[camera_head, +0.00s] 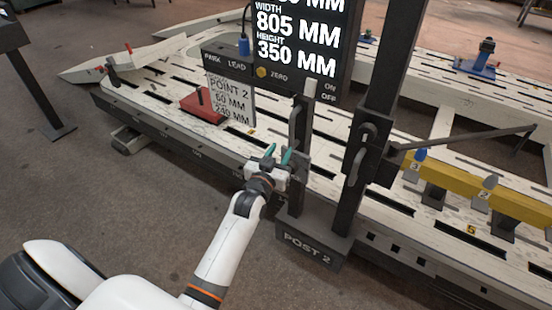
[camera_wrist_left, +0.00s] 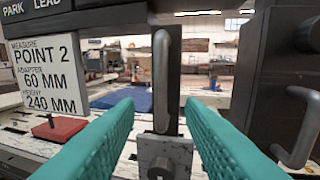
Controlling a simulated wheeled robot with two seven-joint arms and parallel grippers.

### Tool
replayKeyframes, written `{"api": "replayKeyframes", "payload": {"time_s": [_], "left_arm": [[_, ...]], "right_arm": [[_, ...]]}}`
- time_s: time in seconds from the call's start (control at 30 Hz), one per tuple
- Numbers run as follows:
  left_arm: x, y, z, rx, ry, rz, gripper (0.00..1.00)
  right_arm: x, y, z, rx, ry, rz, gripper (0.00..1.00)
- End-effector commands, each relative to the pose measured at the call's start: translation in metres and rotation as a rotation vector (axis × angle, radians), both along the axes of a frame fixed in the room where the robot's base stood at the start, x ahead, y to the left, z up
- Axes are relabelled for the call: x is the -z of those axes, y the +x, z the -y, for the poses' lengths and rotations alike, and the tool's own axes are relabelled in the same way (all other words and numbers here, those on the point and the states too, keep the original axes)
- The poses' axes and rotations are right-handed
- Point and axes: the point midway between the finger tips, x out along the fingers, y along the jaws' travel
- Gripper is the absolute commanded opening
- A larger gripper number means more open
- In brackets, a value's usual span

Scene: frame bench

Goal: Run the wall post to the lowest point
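A dark post labelled POST 2 (camera_head: 308,250) stands at the bench edge in the head view. Its slim left column carries a grey bar handle (camera_head: 297,122), and the thicker column (camera_head: 388,70) beside it carries another handle (camera_head: 358,165). In the left wrist view the slim column's handle (camera_wrist_left: 161,80) is upright, with a grey block with a round knob (camera_wrist_left: 166,158) below it. My left gripper (camera_head: 277,153) is open, its teal fingers either side of the handle's line in the wrist view; contact is not seen. My right gripper is not in view.
A display (camera_head: 297,35) reads width 805 mm, height 350 mm. A card (camera_head: 230,98) reads Point 2, adapter 60 mm, height 240 mm. A red block (camera_head: 200,106) sits on the slotted bench (camera_head: 190,145). A yellow rail (camera_head: 460,185) runs right.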

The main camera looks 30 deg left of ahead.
Motion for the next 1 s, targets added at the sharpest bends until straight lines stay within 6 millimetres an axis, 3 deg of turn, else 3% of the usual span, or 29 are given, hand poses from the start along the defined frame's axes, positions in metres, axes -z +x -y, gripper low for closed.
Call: {"api": "replayKeyframes", "payload": {"time_s": [0.2, 0.77, 0.87, 0.97, 1.0], "left_arm": [[0.000, -0.024, 0.003, 0.000, 0.000, 0.000, 0.35], [0.001, -0.026, 0.003, 0.000, 0.000, -0.001, 0.35], [0.015, -0.026, 0.006, 0.006, -0.002, -0.031, 0.35], [0.057, -0.031, 0.014, 0.024, -0.006, -0.116, 0.35], [0.082, -0.035, 0.018, 0.034, -0.008, -0.166, 0.35]], "right_arm": [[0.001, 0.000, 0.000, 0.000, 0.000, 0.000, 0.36], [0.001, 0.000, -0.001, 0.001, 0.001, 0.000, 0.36], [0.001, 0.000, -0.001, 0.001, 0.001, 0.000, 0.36], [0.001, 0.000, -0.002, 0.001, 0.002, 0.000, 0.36], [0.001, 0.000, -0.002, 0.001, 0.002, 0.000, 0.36]]}}
